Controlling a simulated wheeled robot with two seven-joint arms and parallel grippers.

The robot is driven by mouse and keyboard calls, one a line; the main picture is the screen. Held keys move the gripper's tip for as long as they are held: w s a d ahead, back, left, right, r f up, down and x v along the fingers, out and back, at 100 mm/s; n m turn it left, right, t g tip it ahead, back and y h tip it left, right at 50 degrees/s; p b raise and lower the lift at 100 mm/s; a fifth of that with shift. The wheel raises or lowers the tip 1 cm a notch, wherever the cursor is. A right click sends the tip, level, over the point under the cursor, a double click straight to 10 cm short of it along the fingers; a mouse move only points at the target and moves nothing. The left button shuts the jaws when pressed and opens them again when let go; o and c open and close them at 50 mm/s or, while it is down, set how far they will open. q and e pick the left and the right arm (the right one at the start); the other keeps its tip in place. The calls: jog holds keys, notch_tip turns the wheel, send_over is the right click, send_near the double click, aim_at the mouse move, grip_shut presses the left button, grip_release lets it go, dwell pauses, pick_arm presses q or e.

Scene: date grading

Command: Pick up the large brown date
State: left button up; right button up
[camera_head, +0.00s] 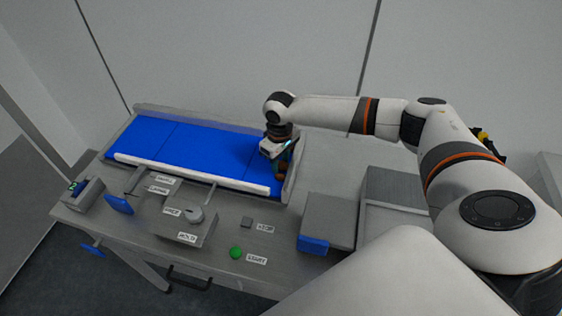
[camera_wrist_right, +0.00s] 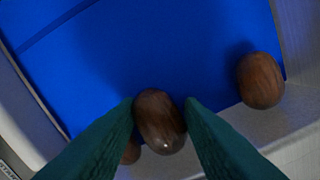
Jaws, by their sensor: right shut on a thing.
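My right gripper (camera_wrist_right: 160,112) is shut on a brown date (camera_wrist_right: 160,121), which sits between its two green fingertips in the right wrist view. A second brown date (camera_wrist_right: 260,80) lies to the right on the blue belt, apart from the fingers. Part of a third date (camera_wrist_right: 131,152) shows behind the left finger; the rest is hidden. In the head view my right gripper (camera_head: 279,158) is low over the right end of the belt, and the dates there are too small to tell apart. My left gripper is not in view.
The blue belt (camera_head: 185,145) is bare to the left of my gripper. A raised rim (camera_head: 290,185) closes its right end. In front stand a panel with a knob (camera_head: 195,214), a green button (camera_head: 236,252) and grey boxes with a blue-fronted drawer (camera_head: 313,245).

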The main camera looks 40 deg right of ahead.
aim_at(280, 161)
notch_tip(280, 161, up, 10)
jog(key=b, duration=0.2)
jog(key=s+a+f+m+b, duration=0.1)
jog(key=s+a+m+b, duration=0.1)
jog(key=s+a, duration=1.1)
jog(key=shift+s+a+f+m+b, duration=0.15)
jog(key=shift+s+a+m+b, duration=0.2)
jog(key=shift+s+b, duration=0.25)
jog(key=shift+s, duration=0.1)
